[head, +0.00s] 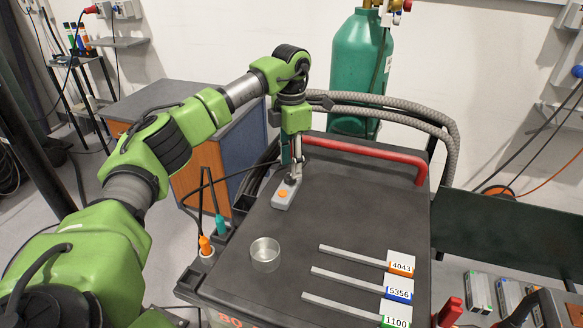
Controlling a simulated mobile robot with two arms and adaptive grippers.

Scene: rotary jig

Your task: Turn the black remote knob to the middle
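A small grey remote box (285,196) with an orange button (283,195) lies near the back left of the dark cart top. My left gripper (296,176) points down at the far end of this box, its fingers close together. The black knob cannot be made out; the fingers cover the part of the box beyond the button. I cannot tell whether the fingers touch or hold anything. My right gripper is not in view.
Several grey bars with number tags, one reading 5356 (398,289), lie at the front right. A red rail (365,152) and grey hoses run along the back. A green cylinder (358,65) stands behind.

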